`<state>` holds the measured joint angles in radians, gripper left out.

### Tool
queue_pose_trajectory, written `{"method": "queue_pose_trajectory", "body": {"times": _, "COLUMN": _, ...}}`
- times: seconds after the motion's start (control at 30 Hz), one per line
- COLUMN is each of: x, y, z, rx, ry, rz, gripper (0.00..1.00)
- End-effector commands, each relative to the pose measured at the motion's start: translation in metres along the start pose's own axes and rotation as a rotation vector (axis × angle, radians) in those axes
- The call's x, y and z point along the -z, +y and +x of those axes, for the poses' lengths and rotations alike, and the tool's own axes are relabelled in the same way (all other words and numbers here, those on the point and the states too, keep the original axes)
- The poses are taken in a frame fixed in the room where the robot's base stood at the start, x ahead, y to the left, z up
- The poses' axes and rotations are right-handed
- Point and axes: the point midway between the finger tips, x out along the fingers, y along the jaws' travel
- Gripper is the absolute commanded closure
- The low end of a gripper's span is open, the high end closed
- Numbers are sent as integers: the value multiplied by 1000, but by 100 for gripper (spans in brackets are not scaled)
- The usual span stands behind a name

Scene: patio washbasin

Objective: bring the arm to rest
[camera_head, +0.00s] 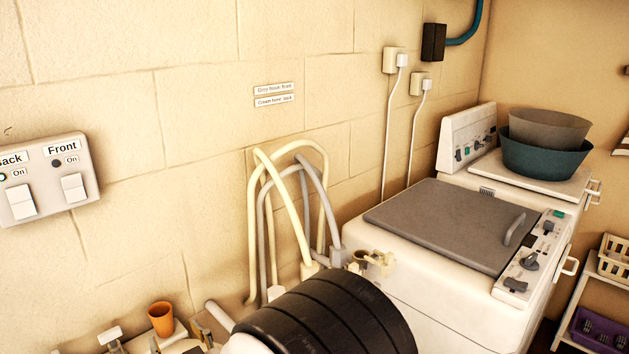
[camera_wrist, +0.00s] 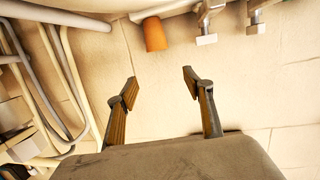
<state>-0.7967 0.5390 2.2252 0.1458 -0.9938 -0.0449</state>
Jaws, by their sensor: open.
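My gripper (camera_wrist: 160,84) is open in the wrist view, with its two fingers apart and nothing between them. Pale wall blocks show behind the gap. In the head view, a dark ribbed part of my arm fills the bottom middle, and the fingers cannot be made out clearly. An orange cup (camera_head: 161,318) stands at the lower left of the head view. It also shows in the wrist view (camera_wrist: 155,35), beyond the fingers and apart from them.
Taps (camera_wrist: 206,25) are near the cup. Curved hoses (camera_head: 290,200) hang on the wall behind my arm. A white machine with a grey lid (camera_head: 450,222) stands right, with basins (camera_head: 545,158) behind it. A switch box (camera_head: 45,180) is on the left wall.

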Motion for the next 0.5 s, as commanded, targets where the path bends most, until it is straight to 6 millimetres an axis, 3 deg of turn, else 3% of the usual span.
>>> {"method": "queue_pose_trajectory", "body": {"times": 0.5, "x": 33, "y": 96, "z": -62, "rx": -122, "ry": -205, "rz": 49, "gripper": 49}}
